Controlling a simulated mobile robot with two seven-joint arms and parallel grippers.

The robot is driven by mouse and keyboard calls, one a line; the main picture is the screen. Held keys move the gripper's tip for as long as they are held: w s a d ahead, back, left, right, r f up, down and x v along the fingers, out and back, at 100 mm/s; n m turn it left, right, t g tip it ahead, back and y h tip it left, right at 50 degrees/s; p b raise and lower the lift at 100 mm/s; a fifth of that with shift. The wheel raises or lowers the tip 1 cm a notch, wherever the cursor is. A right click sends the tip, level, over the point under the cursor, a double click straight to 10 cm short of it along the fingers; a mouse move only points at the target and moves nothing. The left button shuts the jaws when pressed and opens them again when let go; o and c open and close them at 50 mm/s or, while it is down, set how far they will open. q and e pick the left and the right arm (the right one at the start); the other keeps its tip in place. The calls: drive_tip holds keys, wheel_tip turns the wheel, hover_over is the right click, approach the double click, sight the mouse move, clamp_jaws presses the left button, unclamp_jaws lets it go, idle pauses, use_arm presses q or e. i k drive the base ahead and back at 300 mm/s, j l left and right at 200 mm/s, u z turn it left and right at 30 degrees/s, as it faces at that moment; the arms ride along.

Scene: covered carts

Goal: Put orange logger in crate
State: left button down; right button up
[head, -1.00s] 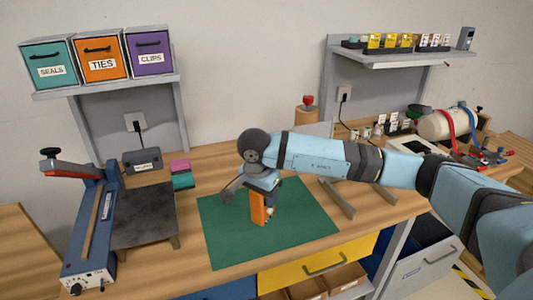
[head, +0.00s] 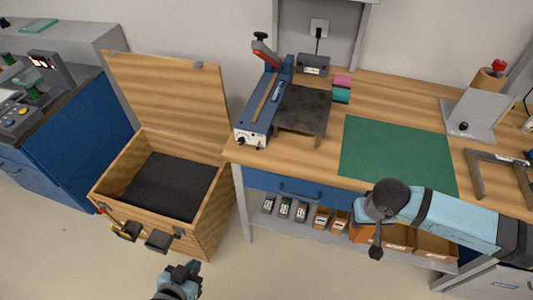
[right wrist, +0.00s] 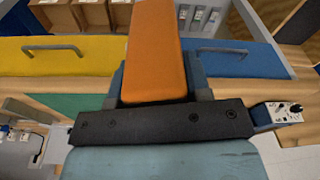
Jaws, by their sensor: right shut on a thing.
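The orange logger (right wrist: 157,50) is between the fingers of my right gripper (right wrist: 158,85) in the right wrist view, jutting out beyond them. In the head view my right gripper (head: 376,246) hangs in front of the bench edge, and the logger there is largely hidden or hard to tell from the boxes behind. An open wooden crate (head: 213,215) with a dark floor stands on the ground at left, its lid raised against the wall. My left gripper (head: 186,270) is low in the head view, in front of the crate and apart from it; its jaw opening is unclear.
The bench carries a green mat (head: 395,150), a blue sealer-like device (head: 262,110) and a dark plate (head: 303,108). A blue drawer (head: 300,190) and a shelf of small boxes lie beneath. A blue cabinet (head: 70,135) stands left of the crate.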

sight(168, 199)
drive_tip(key=i+j, duration=0.1)
drive_tip(key=j, duration=0.35)
drive_tip(key=i+j+u, duration=0.1)
drive_tip(key=j, duration=0.35)
drive_tip(key=i+j, duration=0.15)
drive_tip(key=j, duration=0.3)
drive_tip(key=i+j+u, duration=0.1)
drive_tip(key=j, duration=0.35)
drive_tip(key=i+j, duration=0.15)
drive_tip(key=j, duration=0.3)
drive_tip(key=i+j+u, duration=0.1)
drive_tip(key=j, duration=0.35)
drive_tip(key=i+j, duration=0.2)
drive_tip(key=j, duration=0.2)
drive_tip(key=i+j+u, duration=0.1)
drive_tip(key=j, duration=0.35)
